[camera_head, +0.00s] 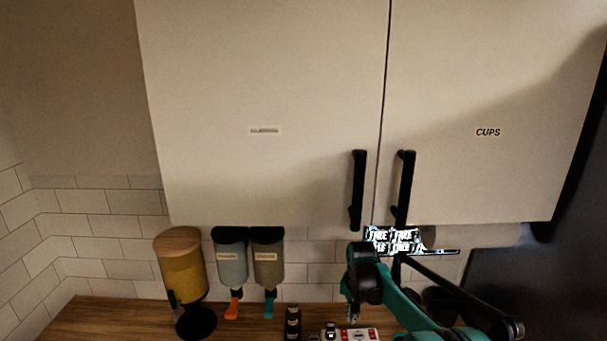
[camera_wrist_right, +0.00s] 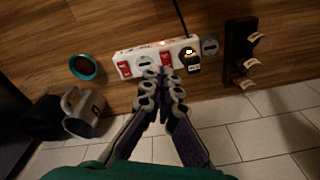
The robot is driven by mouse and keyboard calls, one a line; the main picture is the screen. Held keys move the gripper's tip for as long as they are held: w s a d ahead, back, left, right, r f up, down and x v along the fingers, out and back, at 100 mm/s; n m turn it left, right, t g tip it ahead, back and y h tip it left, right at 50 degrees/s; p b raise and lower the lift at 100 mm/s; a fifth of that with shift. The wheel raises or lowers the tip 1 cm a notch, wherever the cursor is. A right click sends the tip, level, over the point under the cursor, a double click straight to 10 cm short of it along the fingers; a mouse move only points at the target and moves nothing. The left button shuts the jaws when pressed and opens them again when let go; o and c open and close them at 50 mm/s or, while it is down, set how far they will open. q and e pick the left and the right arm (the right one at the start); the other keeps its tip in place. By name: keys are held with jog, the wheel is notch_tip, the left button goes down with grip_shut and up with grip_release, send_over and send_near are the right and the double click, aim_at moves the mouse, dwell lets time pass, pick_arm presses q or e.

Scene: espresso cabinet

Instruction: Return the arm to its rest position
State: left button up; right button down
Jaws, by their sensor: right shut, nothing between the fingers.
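My right arm, teal and black, comes in from the lower right in the head view. My right gripper (camera_head: 352,312) points down over the wooden counter, in front of the tiled wall. In the right wrist view its two fingers (camera_wrist_right: 162,82) are together at the tips, with nothing held between them. The fingertips appear just in front of a white power strip (camera_wrist_right: 125,68) with red switches; I cannot tell whether they touch it. My left gripper is in neither view.
Two closed cabinet doors (camera_head: 270,70) (camera_head: 480,70) with black handles hang above. The wrist view shows a grey mug (camera_wrist_right: 85,112), a teal-rimmed cup (camera_wrist_right: 83,67) and a dark rack (camera_wrist_right: 238,50).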

jog(key=s+d+r+n+t+b, duration=0.15)
jog(key=s+b, duration=0.25)
jog(key=s, duration=0.5)
jog(key=s+r+n+t+b, duration=0.15)
jog(key=s+b, duration=0.25)
jog(key=s, duration=0.5)
jog(key=s+f+n+t+b, duration=0.1)
jog(key=s+f+b, duration=0.1)
jog(key=s+f, duration=0.2)
jog(key=s+d+f+n+t+b, duration=0.1)
jog(key=s+f, duration=0.4)
jog(key=s, duration=0.5)
jog(key=t+b, duration=0.1)
jog(key=b, duration=0.1)
jog(key=shift+s+f+b, duration=0.2)
jog(key=shift+s+b, duration=0.1)
jog(key=shift+b, duration=0.05)
